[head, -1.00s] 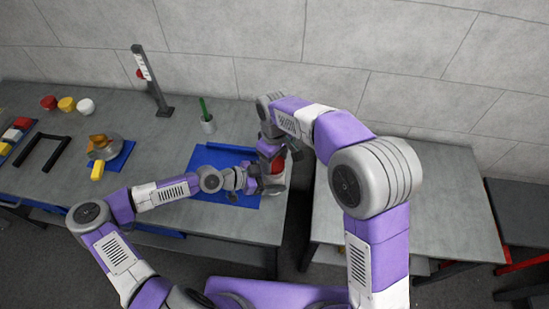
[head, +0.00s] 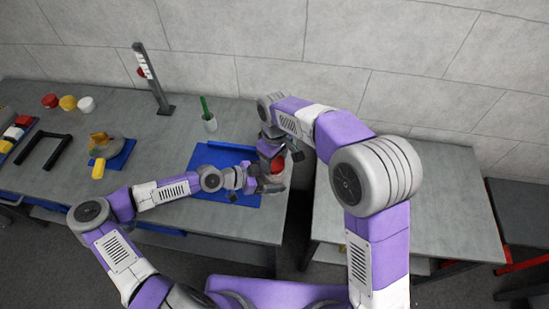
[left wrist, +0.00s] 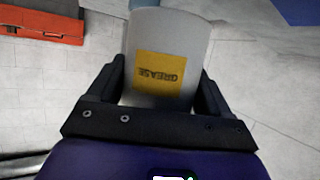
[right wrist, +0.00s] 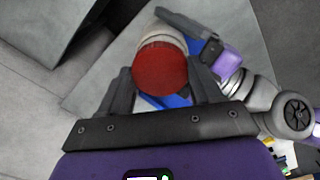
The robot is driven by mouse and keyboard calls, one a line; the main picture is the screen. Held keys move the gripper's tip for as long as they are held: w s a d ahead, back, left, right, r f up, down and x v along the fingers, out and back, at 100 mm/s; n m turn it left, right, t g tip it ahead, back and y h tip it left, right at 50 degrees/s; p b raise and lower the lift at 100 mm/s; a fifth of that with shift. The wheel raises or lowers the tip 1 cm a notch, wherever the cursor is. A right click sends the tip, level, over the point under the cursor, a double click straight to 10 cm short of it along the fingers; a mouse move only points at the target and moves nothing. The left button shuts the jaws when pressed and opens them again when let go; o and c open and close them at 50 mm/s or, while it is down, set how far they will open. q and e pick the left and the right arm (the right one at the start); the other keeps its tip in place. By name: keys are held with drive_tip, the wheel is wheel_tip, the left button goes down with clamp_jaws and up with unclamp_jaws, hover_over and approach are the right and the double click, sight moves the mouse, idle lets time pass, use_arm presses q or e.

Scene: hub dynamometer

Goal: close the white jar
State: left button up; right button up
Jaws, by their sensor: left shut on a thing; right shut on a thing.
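The white jar (left wrist: 165,50) has a yellow label reading GREASE and sits between the fingers of my left gripper (left wrist: 162,90), which is shut on it. In the head view, my left gripper (head: 252,183) holds the jar near the table's right edge, over the blue mat's side. A red lid (right wrist: 160,70) lies between the fingers of my right gripper (right wrist: 160,85), which is shut on it from above. The lid lines up with the jar's top, and the pale jar shows just behind it. I cannot tell whether it is fully seated. The lid also shows in the head view (head: 277,166).
A blue mat (head: 215,160) lies under the left hand. A grey cup (head: 210,124) with a green stick stands behind it. Red, yellow and white round pieces (head: 67,103) sit at the back left. A gap separates this table from the bare right table (head: 420,200).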

use_arm(q)
drive_tip(key=shift+d+r, duration=0.25)
drive_tip(key=shift+r, duration=0.25)
drive_tip(key=shift+d+r, duration=0.25)
drive_tip(key=shift+r, duration=0.25)
use_arm(e)
drive_tip(key=shift+s+d+f, duration=0.1)
drive_tip(key=shift+s+f, duration=0.1)
drive_tip(key=shift+f, duration=0.45)
use_arm(q)
clamp_jaws()
use_arm(e)
drive_tip(key=o, duration=0.6)
drive_tip(key=shift+g, duration=0.3)
use_arm(q)
drive_tip(key=shift+w, duration=0.1)
use_arm(e)
drive_tip(key=o, duration=0.4)
drive_tip(key=shift+s, duration=0.1)
drive_tip(key=shift+s+a+r, duration=0.1)
drive_tip(key=shift+a, duration=0.2)
use_arm(q)
drive_tip(key=shift+a+f, duration=0.15)
drive_tip(key=shift+f, duration=0.1)
use_arm(e)
wheel_tip(320, 180, up, 4)
drive_tip(key=shift+r, duration=0.25)
drive_tip(key=shift+d+r, duration=0.1)
drive_tip(key=shift+r, duration=0.1)
drive_tip(key=shift+w, duration=0.2)
